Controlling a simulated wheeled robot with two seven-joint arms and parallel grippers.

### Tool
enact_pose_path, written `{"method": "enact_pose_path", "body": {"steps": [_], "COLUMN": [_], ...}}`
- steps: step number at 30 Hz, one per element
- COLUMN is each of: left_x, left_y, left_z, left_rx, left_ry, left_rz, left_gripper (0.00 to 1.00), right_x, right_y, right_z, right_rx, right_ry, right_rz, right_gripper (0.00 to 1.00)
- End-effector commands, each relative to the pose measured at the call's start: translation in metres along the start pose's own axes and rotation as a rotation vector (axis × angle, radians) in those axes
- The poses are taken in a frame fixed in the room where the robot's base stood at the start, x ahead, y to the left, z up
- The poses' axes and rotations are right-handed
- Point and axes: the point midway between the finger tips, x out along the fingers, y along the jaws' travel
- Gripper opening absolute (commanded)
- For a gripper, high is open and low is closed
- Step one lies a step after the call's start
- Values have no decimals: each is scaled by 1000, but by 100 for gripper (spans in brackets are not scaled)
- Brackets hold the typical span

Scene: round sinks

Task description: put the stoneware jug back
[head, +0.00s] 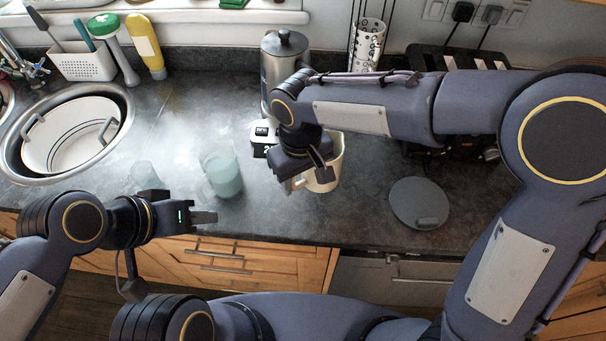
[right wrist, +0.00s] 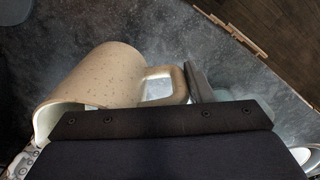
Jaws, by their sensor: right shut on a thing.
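The stoneware jug (head: 327,178) is cream and speckled, with a pale inside. In the head view it is at the middle of the counter, partly hidden under my right arm. In the right wrist view the jug (right wrist: 100,78) lies across the picture, its handle reaching right to the finger. My right gripper (head: 308,172) is shut on the jug's handle; it also shows in the right wrist view (right wrist: 188,88). I cannot tell whether the jug touches the counter. My left gripper (head: 208,217) is over the counter's front edge, apart from the jug; its finger gap is unclear.
A grey round lid (head: 419,203) lies to the right. A sink (head: 122,100) is at left.

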Motion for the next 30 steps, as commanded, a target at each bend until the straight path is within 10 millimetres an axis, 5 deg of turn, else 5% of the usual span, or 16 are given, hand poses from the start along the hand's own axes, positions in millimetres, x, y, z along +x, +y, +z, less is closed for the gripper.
{"method": "enact_pose_path", "body": {"steps": [18, 30], "left_x": [40, 44], "left_y": [-18, -20], "left_z": [20, 22], "left_rx": [0, 0], "left_ry": [0, 0], "left_rz": [0, 0], "left_gripper": [36, 36], "right_x": [60, 68], "right_y": [1, 1], "right_z": [0, 0], "right_rx": [1, 1], "right_ry": [0, 1], "right_rz": [1, 0], "right_gripper": [0, 0]}}
